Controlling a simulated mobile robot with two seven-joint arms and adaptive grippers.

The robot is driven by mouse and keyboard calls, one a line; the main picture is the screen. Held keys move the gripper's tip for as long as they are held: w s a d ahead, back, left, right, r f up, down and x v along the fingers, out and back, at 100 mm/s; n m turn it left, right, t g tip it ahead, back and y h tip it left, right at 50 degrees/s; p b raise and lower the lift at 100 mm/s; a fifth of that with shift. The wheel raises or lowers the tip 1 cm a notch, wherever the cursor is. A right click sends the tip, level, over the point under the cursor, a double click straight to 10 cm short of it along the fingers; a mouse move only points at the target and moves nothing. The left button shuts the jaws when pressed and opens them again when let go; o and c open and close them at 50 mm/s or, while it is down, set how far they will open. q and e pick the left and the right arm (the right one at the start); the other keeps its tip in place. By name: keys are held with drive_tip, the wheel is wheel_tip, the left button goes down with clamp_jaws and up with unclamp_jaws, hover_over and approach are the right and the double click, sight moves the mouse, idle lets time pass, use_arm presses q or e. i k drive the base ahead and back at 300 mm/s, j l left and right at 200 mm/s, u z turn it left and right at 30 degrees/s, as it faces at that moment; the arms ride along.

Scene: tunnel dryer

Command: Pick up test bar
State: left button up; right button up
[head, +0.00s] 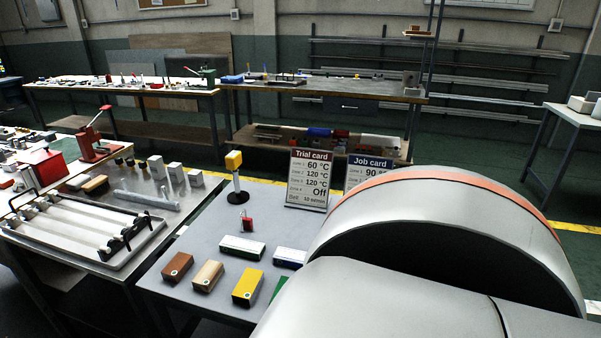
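Several bar-like blocks lie on the grey table (212,228) at the centre; I cannot tell which is the test bar. In the front row are a brown block (177,266), a tan block (208,276) and a yellow block (248,287), each with a small round mark. A green block (279,287) is partly hidden beside the yellow one. Behind them lie a white-and-green block (242,247) and a white-and-blue block (289,257). Neither of my grippers is in view.
A large grey rounded body with an orange band fills the lower right and hides the table there. A trial card (309,178), a job card (366,170) and a yellow-topped post (234,161) stand behind the blocks. A roller tray (80,232) is on the left bench.

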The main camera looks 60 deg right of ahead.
sight(254, 250)
drive_tip(key=j+z, duration=0.15)
drive_tip(key=z, duration=1.55)
